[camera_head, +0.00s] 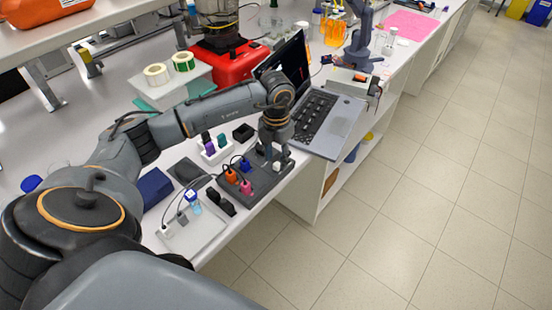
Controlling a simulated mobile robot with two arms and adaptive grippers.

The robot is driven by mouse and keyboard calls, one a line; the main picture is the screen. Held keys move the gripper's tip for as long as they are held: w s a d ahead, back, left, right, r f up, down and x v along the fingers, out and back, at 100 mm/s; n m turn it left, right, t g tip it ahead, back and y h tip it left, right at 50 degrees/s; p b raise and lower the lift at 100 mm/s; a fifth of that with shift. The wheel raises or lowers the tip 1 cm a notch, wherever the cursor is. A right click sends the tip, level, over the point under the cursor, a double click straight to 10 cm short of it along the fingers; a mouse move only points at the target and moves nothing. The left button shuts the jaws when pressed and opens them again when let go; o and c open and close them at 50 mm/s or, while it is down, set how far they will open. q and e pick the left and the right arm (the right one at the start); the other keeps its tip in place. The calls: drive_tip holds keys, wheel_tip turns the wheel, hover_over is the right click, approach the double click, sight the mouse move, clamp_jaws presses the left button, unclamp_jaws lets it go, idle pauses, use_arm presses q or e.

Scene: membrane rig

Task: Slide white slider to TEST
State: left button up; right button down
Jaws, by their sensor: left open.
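A dark grey rig (262,186) lies near the front edge of the bench. It carries an orange part (230,176), a pink part (246,187) and a blue part (245,166). My left gripper (276,156) points down over the far end of the rig and is open. A small white part (286,152) shows beside its fingers; I cannot tell whether this is the white slider or whether the fingers touch it. The TEST marking is too small to read. The gripper hides some of the rig's far end. My right gripper is not in view.
An open laptop (338,121) stands just beyond the rig. A white holder (214,153) with coloured pieces and a light plate (193,234) with cables lie near the rig. A red-based device (222,67) stands behind my arm. The floor right of the bench is clear.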

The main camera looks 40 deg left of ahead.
sight(276, 165)
use_arm(q)
wheel_tip(276, 165, up, 10)
idle(0.3)
drive_tip(key=shift+f, duration=0.15)
